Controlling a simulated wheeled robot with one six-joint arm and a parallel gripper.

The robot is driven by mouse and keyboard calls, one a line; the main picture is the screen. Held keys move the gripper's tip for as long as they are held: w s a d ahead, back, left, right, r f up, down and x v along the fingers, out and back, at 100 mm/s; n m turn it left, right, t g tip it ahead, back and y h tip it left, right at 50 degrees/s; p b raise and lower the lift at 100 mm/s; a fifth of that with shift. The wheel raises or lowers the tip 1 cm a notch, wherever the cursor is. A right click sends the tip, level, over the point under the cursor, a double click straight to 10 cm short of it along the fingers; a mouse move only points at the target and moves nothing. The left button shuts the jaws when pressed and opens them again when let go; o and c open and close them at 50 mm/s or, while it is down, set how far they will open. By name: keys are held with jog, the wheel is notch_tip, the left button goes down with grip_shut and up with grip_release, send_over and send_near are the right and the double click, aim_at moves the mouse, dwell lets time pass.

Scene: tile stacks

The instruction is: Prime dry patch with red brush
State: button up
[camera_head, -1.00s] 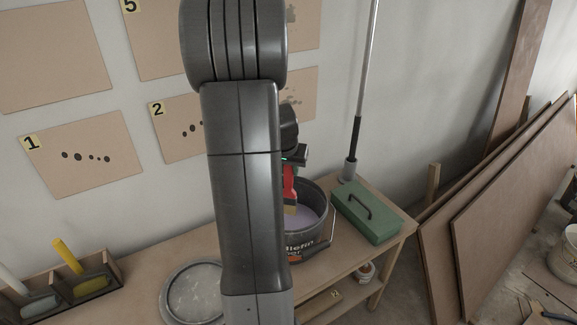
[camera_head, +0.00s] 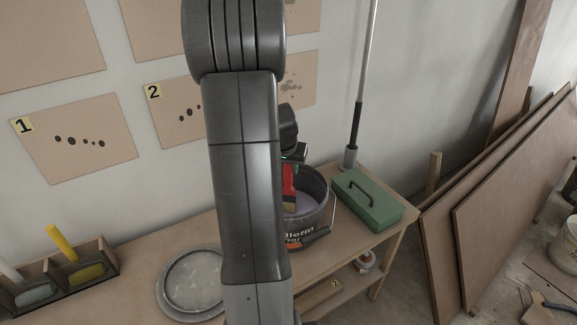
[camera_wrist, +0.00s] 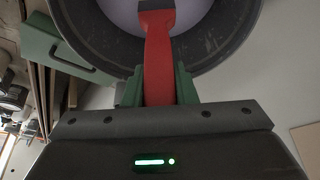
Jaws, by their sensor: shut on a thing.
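My gripper (camera_wrist: 158,88) is shut on the handle of the red brush (camera_wrist: 158,60) in the wrist view. In the head view the red brush (camera_head: 289,181) shows beside my arm, its pale bristles pointing down over the mouth of the black primer bucket (camera_head: 316,222). The bucket holds pale lilac primer (camera_head: 306,200). I cannot tell whether the bristles touch the primer. Wall panels marked 1 (camera_head: 70,155) and 2 (camera_head: 172,95) carry dark spots. A panel at the right (camera_head: 305,65) has blotchy patches and is partly hidden by my arm.
A green box with a handle (camera_head: 372,212) stands right of the bucket, near a pole (camera_head: 358,110). A round grey lid (camera_head: 185,287) lies left of my arm. A wooden holder (camera_head: 105,262) with white and yellow tools is at far left. Boards (camera_head: 500,210) lean at right.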

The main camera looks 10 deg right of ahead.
jog(key=shift+f+b, duration=0.6)
jog(key=shift+b, duration=0.15)
dwell(1.9)
jog(key=shift+r, duration=0.1)
jog(key=shift+r+p, duration=2.2)
jog(key=shift+r, duration=1.25)
